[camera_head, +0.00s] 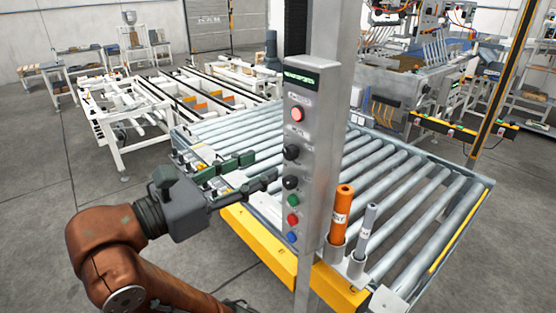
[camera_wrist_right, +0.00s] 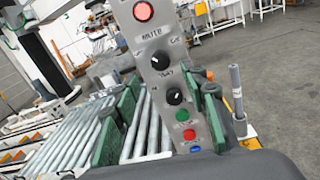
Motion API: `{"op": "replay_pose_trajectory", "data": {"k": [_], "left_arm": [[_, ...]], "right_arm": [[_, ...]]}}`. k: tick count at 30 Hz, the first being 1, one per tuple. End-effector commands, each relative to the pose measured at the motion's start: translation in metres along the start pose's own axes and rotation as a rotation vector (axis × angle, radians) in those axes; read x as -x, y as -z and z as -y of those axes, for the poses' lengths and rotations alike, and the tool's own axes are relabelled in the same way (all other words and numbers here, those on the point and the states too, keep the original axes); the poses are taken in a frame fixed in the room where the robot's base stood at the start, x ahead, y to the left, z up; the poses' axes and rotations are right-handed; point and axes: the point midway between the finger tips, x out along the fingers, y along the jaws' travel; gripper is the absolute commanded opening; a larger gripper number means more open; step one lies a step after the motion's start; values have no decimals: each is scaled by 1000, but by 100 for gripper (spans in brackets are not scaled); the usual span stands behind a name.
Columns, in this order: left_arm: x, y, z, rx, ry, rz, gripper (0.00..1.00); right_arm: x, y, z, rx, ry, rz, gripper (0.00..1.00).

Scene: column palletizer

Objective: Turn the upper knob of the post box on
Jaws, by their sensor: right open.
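The grey post box (camera_head: 308,150) stands upright on a post. Its black upper knob (camera_head: 291,152) sits below a lit red button; the knob also shows in the right wrist view (camera_wrist_right: 160,60), with a white mark toward its left side. A second black knob (camera_head: 290,182) sits below it, also seen in the wrist view (camera_wrist_right: 174,96). My right gripper (camera_head: 262,169) is open and empty, just left of the box's front face. In the wrist view its green-padded fingers appear either side of the lower knob, with the upper knob above the fingertips. My left gripper is not seen.
Green, red and blue buttons (camera_head: 292,219) line the box's lower face. A roller conveyor (camera_head: 400,190) with a yellow edge lies behind it. An orange cylinder (camera_head: 341,212) and a grey one (camera_head: 365,225) stand right of the post. Open floor lies at left.

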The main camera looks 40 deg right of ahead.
Motion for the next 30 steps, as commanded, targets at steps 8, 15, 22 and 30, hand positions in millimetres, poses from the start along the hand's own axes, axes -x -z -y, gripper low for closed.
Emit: {"op": "replay_pose_trajectory", "data": {"k": [8, 15, 22, 30], "left_arm": [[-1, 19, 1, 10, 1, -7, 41], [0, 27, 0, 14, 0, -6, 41], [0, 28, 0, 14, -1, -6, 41], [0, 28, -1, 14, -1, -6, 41]], "right_arm": [[-45, 1, 1, 2, 7, 4, 40], [-67, 0, 0, 4, 6, 4, 40], [-69, 0, 0, 4, 5, 4, 40], [-69, 0, 0, 4, 5, 4, 26]]}}
